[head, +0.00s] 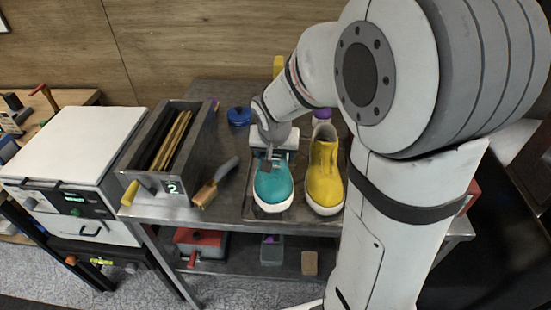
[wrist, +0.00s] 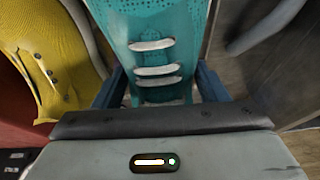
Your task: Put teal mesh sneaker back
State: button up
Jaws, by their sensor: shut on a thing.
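The teal mesh sneaker (head: 273,186) with white sole stands at the front of a dark tray (head: 248,207) on the metal table, toe toward the head camera. My gripper (head: 270,160) is shut on it near the laces. In the wrist view the teal sneaker (wrist: 160,40) with white laces lies between the two dark blue fingers of my gripper (wrist: 160,92). A yellow sneaker (head: 324,175) stands close beside it on the right; it also shows at the left of the wrist view (wrist: 45,60). Whether the teal sole touches the tray I cannot tell.
A grey bin marked 2 (head: 160,185) holding flat brown items stands left, with a brush (head: 212,187) between it and the tray. A blue round container (head: 239,116) is behind. A white machine (head: 75,150) is far left. My arm hides the right side of the table.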

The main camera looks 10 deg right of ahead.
jog(key=shift+a+f, duration=0.1)
jog(key=shift+f, duration=1.05)
jog(key=shift+s+f, duration=0.1)
jog(key=o, duration=1.3)
